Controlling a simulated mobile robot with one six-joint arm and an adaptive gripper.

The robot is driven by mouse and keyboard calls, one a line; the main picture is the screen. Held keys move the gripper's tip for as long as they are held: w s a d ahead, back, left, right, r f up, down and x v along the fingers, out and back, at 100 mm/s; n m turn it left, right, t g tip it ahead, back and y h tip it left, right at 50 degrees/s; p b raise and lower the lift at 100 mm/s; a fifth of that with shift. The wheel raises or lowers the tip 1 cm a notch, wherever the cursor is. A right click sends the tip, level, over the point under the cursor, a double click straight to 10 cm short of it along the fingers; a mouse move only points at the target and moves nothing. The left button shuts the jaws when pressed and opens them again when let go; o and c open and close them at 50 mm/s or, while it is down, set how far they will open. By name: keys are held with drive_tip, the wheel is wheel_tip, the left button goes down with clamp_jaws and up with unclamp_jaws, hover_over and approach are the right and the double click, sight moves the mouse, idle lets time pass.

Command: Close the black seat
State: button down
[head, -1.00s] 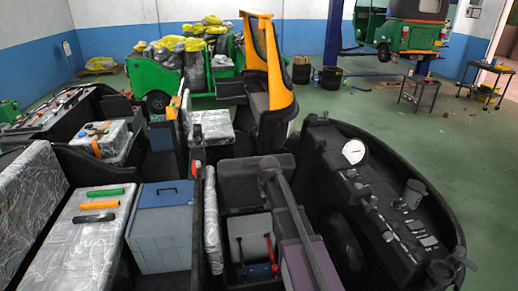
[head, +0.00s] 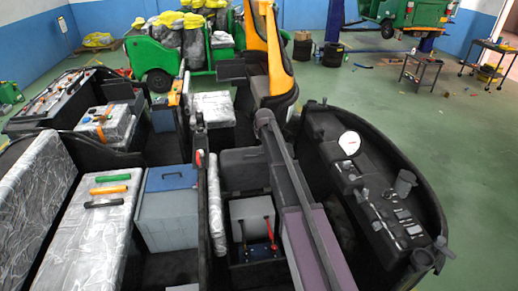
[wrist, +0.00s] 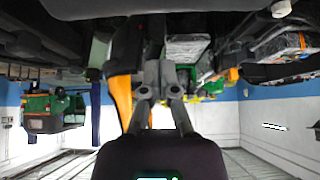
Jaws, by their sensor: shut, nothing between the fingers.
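The black seat (head: 243,162) looks like a dark, raised panel in the middle of the head view. It stands up behind an open compartment that holds a grey box (head: 250,212) and levers with red ends (head: 271,232). My arm (head: 292,195) reaches away past the right side of the seat. My gripper (wrist: 156,45) is shut and empty in the wrist view, with dark surfaces around its tips. I cannot make out my gripper in the head view, nor whether it touches the seat.
A black dashboard (head: 385,200) with a white dial curves along the right. A wrapped grey panel (head: 217,198) stands left of the compartment. A blue-lidded grey box (head: 168,210) and a wrapped bench (head: 95,230) lie further left. Open green floor (head: 440,125) is at the right.

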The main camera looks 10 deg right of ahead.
drive_tip(key=shift+w+f, duration=0.1)
drive_tip(key=shift+f, duration=0.05)
drive_tip(key=b, duration=0.8)
hover_over(258, 159)
drive_tip(key=w, duration=0.4)
wheel_tip(258, 159, down, 8)
drive_tip(key=shift+d+r, duration=0.15)
drive_tip(key=shift+r, duration=0.1)
drive_tip(key=shift+s+f+b, duration=0.2)
drive_tip(key=shift+s+f, duration=0.05)
drive_tip(key=shift+s, duration=0.35)
drive_tip(key=shift+s+f+b, duration=0.25)
drive_tip(key=shift+s, duration=0.35)
drive_tip(key=shift+s+f+b, duration=0.2)
drive_tip(key=shift+s+f, duration=0.05)
drive_tip(key=shift+s, duration=0.35)
drive_tip(key=shift+s, duration=0.1)
